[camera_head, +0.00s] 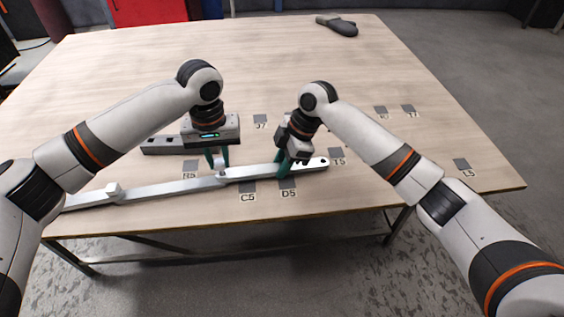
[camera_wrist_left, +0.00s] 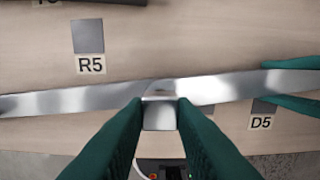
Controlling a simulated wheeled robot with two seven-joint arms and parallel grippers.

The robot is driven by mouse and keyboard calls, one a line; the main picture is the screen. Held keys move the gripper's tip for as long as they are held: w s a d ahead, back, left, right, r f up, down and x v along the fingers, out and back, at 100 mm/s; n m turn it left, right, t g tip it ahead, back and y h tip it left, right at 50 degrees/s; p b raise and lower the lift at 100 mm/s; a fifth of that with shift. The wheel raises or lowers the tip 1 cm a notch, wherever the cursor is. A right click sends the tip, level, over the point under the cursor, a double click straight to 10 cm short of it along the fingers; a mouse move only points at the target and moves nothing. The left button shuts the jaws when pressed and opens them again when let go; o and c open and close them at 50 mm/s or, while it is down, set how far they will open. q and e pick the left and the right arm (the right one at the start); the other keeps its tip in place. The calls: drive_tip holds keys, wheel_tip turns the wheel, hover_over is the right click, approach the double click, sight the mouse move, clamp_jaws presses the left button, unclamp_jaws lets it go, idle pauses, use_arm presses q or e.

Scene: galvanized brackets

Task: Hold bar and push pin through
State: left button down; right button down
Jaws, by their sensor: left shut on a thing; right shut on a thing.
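Two galvanized bars overlap near the front of the table: a left bar (camera_head: 165,188) and a right bar (camera_head: 252,172) with dark holes at its right end. They also show as the left bar (camera_wrist_left: 60,102) and right bar (camera_wrist_left: 225,87) in the left wrist view. My left gripper (camera_head: 218,164) is shut on a small square silvery pin (camera_wrist_left: 160,113) at the overlap. How deep the pin sits is hidden. My right gripper (camera_head: 286,168) is shut on the right bar, with green fingers on both sides of it.
A dark grey bar (camera_head: 163,145) lies behind my left gripper. Dark label squares, such as L5 (camera_head: 461,164), dot the table (camera_head: 430,150). A dark object (camera_head: 337,25) lies at the far edge. The table's right side is mostly clear.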

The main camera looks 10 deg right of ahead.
use_arm(q)
drive_tip(key=shift+f, duration=1.1)
idle(0.6)
drive_tip(key=c, duration=1.1)
unclamp_jaws()
drive_tip(key=shift+c, duration=0.2)
use_arm(e)
drive_tip(key=shift+r, duration=0.1)
use_arm(q)
drive_tip(key=shift+r, duration=3)
use_arm(e)
drive_tip(key=c, duration=1)
unclamp_jaws()
